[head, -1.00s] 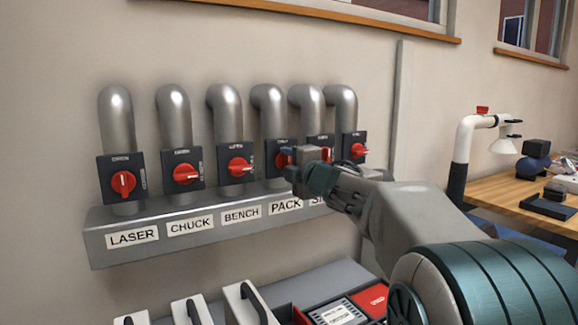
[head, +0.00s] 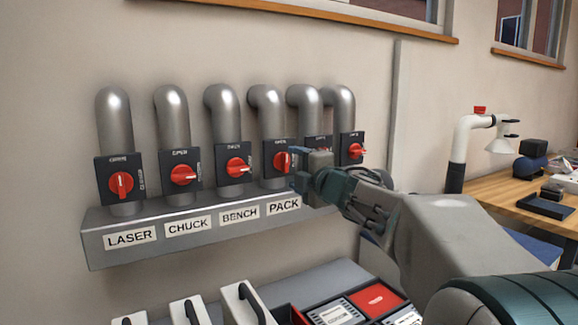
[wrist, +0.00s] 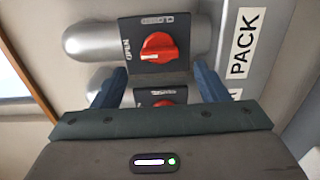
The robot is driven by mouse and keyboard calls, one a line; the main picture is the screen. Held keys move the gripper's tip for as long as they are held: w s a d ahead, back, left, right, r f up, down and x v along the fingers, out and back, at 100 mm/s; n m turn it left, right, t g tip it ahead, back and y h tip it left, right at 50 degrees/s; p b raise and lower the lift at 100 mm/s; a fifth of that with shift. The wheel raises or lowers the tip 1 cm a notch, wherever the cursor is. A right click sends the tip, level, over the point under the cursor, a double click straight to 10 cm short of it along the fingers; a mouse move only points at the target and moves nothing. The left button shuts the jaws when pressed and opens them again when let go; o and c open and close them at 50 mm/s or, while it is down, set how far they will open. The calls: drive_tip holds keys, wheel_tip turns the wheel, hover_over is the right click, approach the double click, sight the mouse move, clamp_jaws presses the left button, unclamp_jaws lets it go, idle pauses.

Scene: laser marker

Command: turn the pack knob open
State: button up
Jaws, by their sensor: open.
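The pack knob (head: 283,162) is red on a black plate, above the PACK label (head: 284,205), partly behind my gripper (head: 303,172) in the head view. In the wrist view the pack knob (wrist: 158,48) is fully visible. Its pale mark lies along the pipe's line and points towards the word OPEN, not CLOSED. My gripper (wrist: 160,82) is open and empty, with its two blue fingers apart. It stands off the wall, and nothing is between the fingers in contact with them.
A row of similar valves continues along the grey ledge (head: 160,255): laser (head: 121,185), chuck (head: 183,175), bench (head: 237,167) to the left. Two more are to the right, one mostly behind my gripper. A neighbouring knob (wrist: 163,102) shows between the fingers in the wrist view.

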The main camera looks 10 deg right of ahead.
drive_tip(key=v, duration=0.8)
drive_tip(key=shift+s+p, duration=0.35)
drive_tip(key=shift+s, duration=0.05)
drive_tip(key=shift+d, duration=0.1)
drive_tip(key=s+d+f+m+g+h+p, duration=0.5)
drive_tip(key=m+h+p, duration=0.4)
drive_tip(key=m, duration=0.6)
drive_tip(key=s+a+f+m+g+y+p, duration=0.1)
drive_tip(key=s+a+f+m+g+p, duration=0.2)
drive_tip(key=s, duration=0.6)
drive_tip(key=s+a+f+m+g+y+p, duration=0.2)
drive_tip(key=s+a+f+m+g+p, duration=0.2)
drive_tip(key=s, duration=0.5)
drive_tip(key=shift+s+a+f+g, duration=0.2)
drive_tip(key=shift+s+a+g, duration=0.1)
drive_tip(key=shift+a+g, duration=0.75)
drive_tip(key=shift+d, duration=0.2)
